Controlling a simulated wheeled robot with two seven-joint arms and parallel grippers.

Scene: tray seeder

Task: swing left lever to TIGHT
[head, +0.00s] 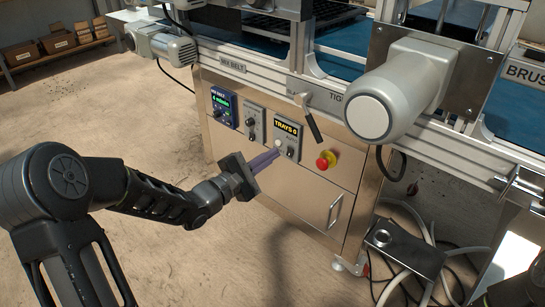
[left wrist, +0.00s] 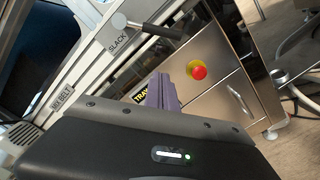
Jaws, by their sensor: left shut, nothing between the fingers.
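The left lever (head: 311,120) has a silver pivot and a dark handle. It is on the machine's front rail and slants down to the right in the head view. A partly hidden label reading "TIG" is just right of it. In the left wrist view the lever (left wrist: 150,28) shows beside a "SLACK" label (left wrist: 118,42). My left gripper (head: 276,153), with purple fingers, is shut and empty. It is below and left of the lever, in front of the control panel, apart from the handle. The left wrist view also shows its fingers (left wrist: 163,92). My right gripper is not in view.
A grey motor (head: 400,95) juts out right of the lever. The panel has a "TRAYS 0" display (head: 288,128), knobs and a red emergency button (head: 326,160) close to my fingers. A cabinet handle (head: 335,210) is lower down. Open floor lies at the left.

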